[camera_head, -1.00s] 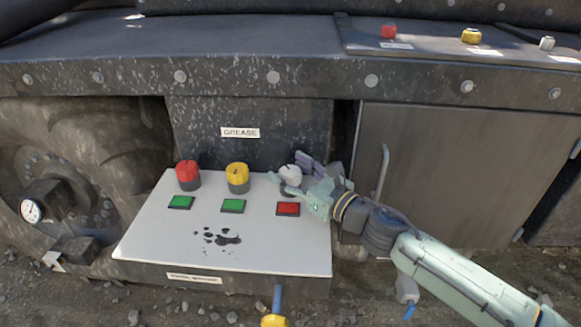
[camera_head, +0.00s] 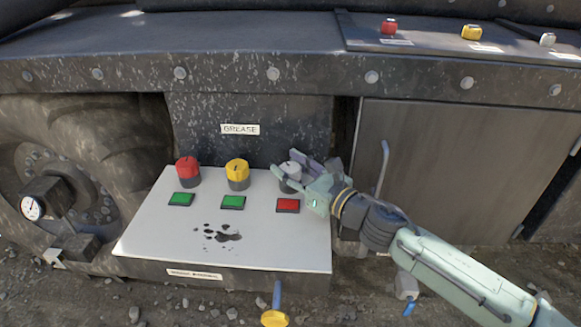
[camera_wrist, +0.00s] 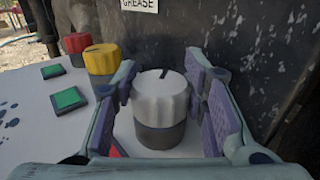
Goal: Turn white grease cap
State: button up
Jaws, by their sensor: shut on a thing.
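The white grease cap (camera_wrist: 163,96) sits upright on a dark round base, with a dark mark on its top. In the head view the white cap (camera_head: 290,170) is at the right end of a row of three caps on a pale panel (camera_head: 150,235). My gripper (camera_head: 305,180) reaches it from the right and partly covers it. In the wrist view my gripper (camera_wrist: 163,100) has its purple-padded fingers on both sides of the white cap, shut on it. The exact contact is hard to see.
A red cap (camera_head: 187,170) and a yellow cap (camera_head: 237,173) stand to the left. Two green squares (camera_head: 181,199) and a red square (camera_head: 288,205) lie in front of the caps. A dark wall with a GREASE label (camera_head: 240,129) stands close behind. A cabinet handle (camera_head: 382,168) is to the right.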

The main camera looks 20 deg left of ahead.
aim_at(290, 168)
jog(key=shift+s+a+f+m+t+h+b, duration=0.15)
jog(key=shift+m+t+h+b, duration=0.15)
jog(key=shift+b, duration=0.35)
jog(key=shift+w+d+f+m+t+h+b, duration=0.1)
jog(key=shift+f+m+t+b, duration=0.1)
jog(key=shift+t+b, duration=0.35)
jog(key=shift+c, duration=0.3)
jog(key=m+t+h+b, duration=0.2)
jog(key=t, duration=0.1)
jog(key=shift+a+r+m+b, duration=0.1)
jog(key=shift+r+m+b, duration=0.1)
jog(key=shift+m+b, duration=0.15)
jog(key=shift+r+m+t+h+b, duration=0.15)
jog(key=shift+m+t+h+b, duration=0.15)
jog(key=shift+m+t+h, duration=0.55)
jog(key=o, duration=1.2)
jog(key=shift+r, duration=0.15)
notch_tip(290, 168, up, 10)
jog(key=shift+f, duration=0.1)
